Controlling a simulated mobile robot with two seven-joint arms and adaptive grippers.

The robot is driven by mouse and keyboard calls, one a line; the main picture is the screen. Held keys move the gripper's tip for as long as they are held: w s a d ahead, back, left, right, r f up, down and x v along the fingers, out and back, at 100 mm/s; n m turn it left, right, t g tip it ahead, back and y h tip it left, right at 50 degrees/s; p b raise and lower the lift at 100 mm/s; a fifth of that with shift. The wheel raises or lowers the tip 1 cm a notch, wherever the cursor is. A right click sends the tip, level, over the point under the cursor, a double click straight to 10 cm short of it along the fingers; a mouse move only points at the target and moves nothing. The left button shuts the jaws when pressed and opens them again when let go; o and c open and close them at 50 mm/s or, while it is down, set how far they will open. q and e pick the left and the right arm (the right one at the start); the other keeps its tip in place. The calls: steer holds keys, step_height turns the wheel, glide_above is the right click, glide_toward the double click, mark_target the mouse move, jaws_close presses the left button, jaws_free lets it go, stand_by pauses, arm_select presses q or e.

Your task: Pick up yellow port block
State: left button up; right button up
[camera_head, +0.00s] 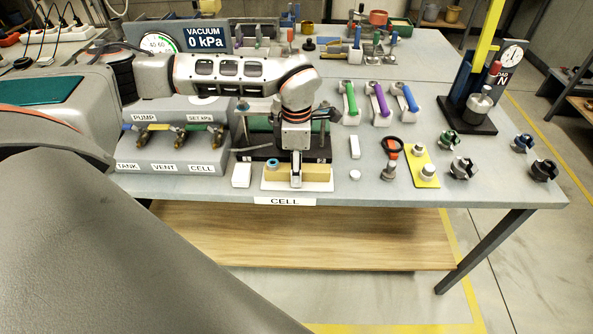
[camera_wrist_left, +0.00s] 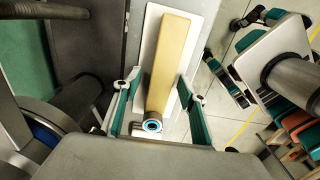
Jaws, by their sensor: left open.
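The yellow port block (camera_head: 258,172) is a long, dull-yellow bar lying on a white plate (camera_head: 318,186) at the table's front edge, behind the CELL label (camera_head: 284,201). My left gripper (camera_head: 296,182) points down over it and hides its middle in the head view. In the left wrist view the block (camera_wrist_left: 170,60) runs lengthwise between the open fingers of my left gripper (camera_wrist_left: 160,82), with a gap showing on each side. A round port with a blue ring (camera_wrist_left: 152,125) shows at its near end. My right gripper is not in view.
A black-and-green clamp fixture (camera_head: 259,147) stands just behind the block. The grey valve box (camera_head: 170,150) is to the left. A small white block (camera_head: 242,174) lies close beside the plate. To the right are a ring-handled tool (camera_head: 389,165) and a yellow plate with knobs (camera_head: 421,158).

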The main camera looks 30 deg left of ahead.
arm_select(q)
steer(key=shift+f, duration=0.2)
jaws_close()
steer(key=shift+r, duration=0.15)
